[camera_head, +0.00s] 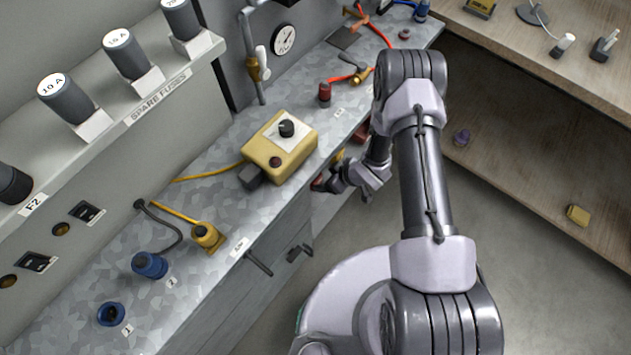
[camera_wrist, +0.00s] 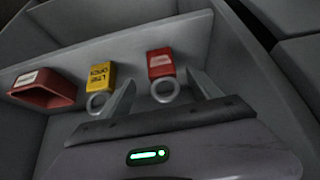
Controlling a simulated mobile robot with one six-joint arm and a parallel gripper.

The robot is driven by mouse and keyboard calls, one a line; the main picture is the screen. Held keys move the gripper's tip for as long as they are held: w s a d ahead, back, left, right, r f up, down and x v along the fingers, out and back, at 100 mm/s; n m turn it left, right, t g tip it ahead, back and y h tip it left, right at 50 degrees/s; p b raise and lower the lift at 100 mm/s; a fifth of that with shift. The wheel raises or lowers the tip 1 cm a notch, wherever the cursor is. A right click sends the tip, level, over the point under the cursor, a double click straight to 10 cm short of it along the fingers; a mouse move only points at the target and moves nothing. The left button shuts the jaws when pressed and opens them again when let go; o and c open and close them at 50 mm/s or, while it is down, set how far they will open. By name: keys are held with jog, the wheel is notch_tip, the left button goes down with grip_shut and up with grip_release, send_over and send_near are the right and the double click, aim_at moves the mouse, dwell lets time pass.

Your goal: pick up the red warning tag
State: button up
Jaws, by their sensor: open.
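The red warning tag (camera_wrist: 161,64) has a pale label and a grey ring (camera_wrist: 165,91) at its lower end. In the wrist view it lies against the light grey wall of a drawer-like compartment (camera_wrist: 150,38). My gripper (camera_wrist: 160,78) is open, with one finger on each side of the tag's ring; I cannot tell whether they touch it. A yellow tag (camera_wrist: 101,76) with dark lettering and a ring is left of the left finger. In the head view my gripper (camera_head: 340,182) is at the counter's front, beside a small red piece (camera_head: 318,183), partly hidden.
A red open-topped holder (camera_wrist: 44,90) is left of the yellow tag. Grey compartment walls are close around the gripper. Above, the counter (camera_head: 215,155) carries a yellow control box (camera_head: 281,148). A wooden shelf unit (camera_head: 530,140) stands at right, with clear floor between.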

aim_at(318, 179)
jog(key=b+x, duration=0.3)
jog(key=x, duration=0.3)
jog(key=shift+w+a+f, duration=0.1)
jog(key=shift+a+f, duration=0.15)
jog(key=shift+a, duration=0.1)
jog(key=shift+r, duration=0.15)
jog(key=shift+c, duration=0.6)
jog(key=c, duration=1.4)
